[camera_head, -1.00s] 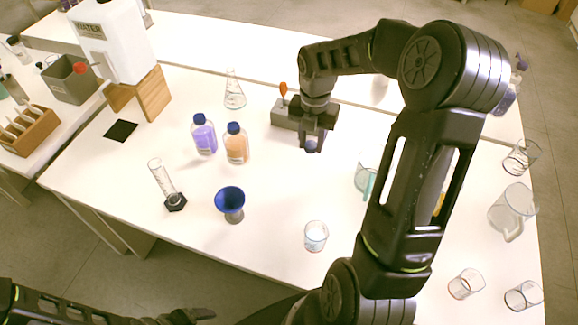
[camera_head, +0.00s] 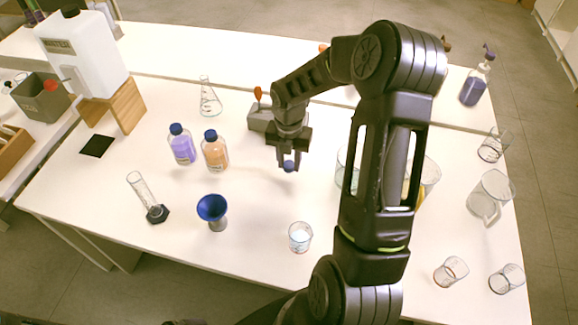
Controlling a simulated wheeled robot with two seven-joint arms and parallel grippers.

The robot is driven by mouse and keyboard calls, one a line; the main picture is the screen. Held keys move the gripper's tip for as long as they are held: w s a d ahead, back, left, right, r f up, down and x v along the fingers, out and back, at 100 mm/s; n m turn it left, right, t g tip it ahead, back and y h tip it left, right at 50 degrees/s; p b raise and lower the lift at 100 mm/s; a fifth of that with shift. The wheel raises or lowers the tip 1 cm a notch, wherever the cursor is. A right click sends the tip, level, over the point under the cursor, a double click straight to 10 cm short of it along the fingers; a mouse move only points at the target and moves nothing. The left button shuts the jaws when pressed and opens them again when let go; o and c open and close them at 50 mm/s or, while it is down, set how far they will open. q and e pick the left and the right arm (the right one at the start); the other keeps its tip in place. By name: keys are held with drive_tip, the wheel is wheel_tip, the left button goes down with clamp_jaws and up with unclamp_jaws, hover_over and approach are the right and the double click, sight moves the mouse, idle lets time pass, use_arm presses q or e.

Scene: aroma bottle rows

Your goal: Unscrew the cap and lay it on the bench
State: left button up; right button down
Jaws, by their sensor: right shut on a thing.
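My right gripper (camera_head: 289,165) reaches over the middle of the bench (camera_head: 262,205) and points down. It is shut on a small blue cap (camera_head: 289,167), held low over the bench top; I cannot tell whether it touches the surface. A bottle of purple liquid (camera_head: 181,147) and a bottle of orange liquid (camera_head: 215,153) stand upright left of the gripper, both with blue caps on. I see no uncapped bottle; my right arm hides part of the bench. Only a dark sliver at the bottom edge, likely my left gripper, shows.
A blue funnel (camera_head: 212,209), a measuring cylinder (camera_head: 147,198) and a small beaker (camera_head: 300,238) stand at the front. A conical flask (camera_head: 209,100) and a grey block (camera_head: 260,119) are behind. Glassware, including a jug (camera_head: 489,197), stands at the right. Bench around the cap is clear.

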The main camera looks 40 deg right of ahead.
sight(289, 164)
drive_tip(key=shift+f, duration=1.3)
drive_tip(key=shift+f, duration=0.1)
drive_tip(key=shift+f, duration=0.15)
drive_tip(key=c, duration=1)
unclamp_jaws()
drive_tip(key=shift+c, duration=0.2)
wheel_tip(289, 164, up, 12)
drive_tip(key=shift+r, duration=0.25)
